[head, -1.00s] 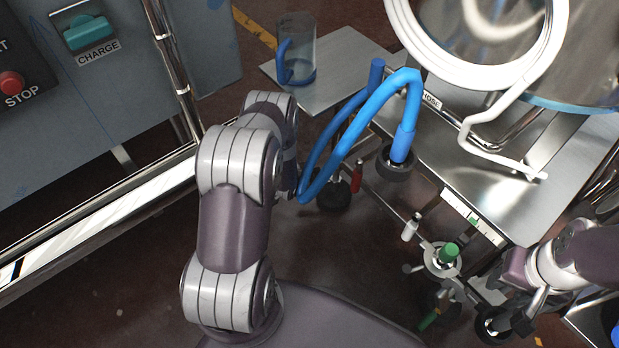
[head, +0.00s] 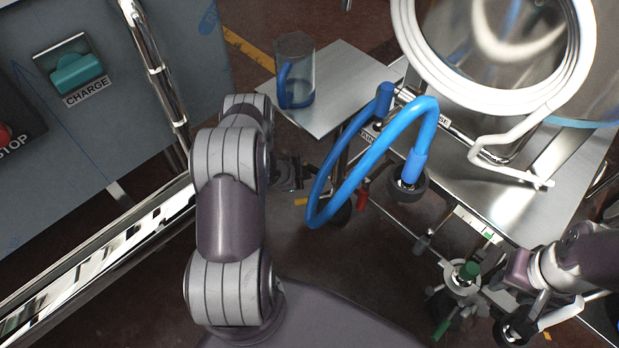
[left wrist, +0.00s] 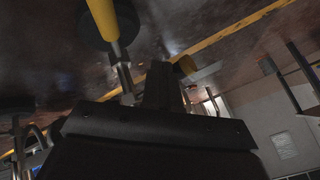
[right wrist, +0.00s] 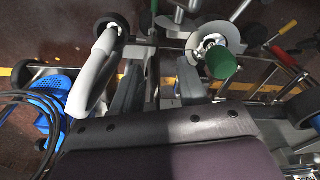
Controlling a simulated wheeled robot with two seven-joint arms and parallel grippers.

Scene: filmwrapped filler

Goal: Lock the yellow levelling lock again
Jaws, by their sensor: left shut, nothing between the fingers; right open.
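A small yellow lever (head: 301,201) shows low in the head view, beside the tip of my left gripper (head: 297,172), which is partly hidden behind my forearm. In the left wrist view a yellow bar (left wrist: 103,18) stands by a dark round foot, and a second yellow piece (left wrist: 184,66) shows just beyond the shut, empty fingers (left wrist: 163,85). I cannot tell which one is the lock, or whether the fingers touch it. My right gripper (right wrist: 158,88) is open, its fingers near a green knob (right wrist: 221,62) and a grey curved handle (right wrist: 92,75).
A blue hose (head: 345,160) arches just right of my left arm. A small steel table (head: 345,85) bears a clear jug (head: 295,65). A red handle (head: 362,194) hangs near the hose. A chrome-railed cabinet (head: 100,120) stands at left; a steel vessel frame (head: 470,175) is at right.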

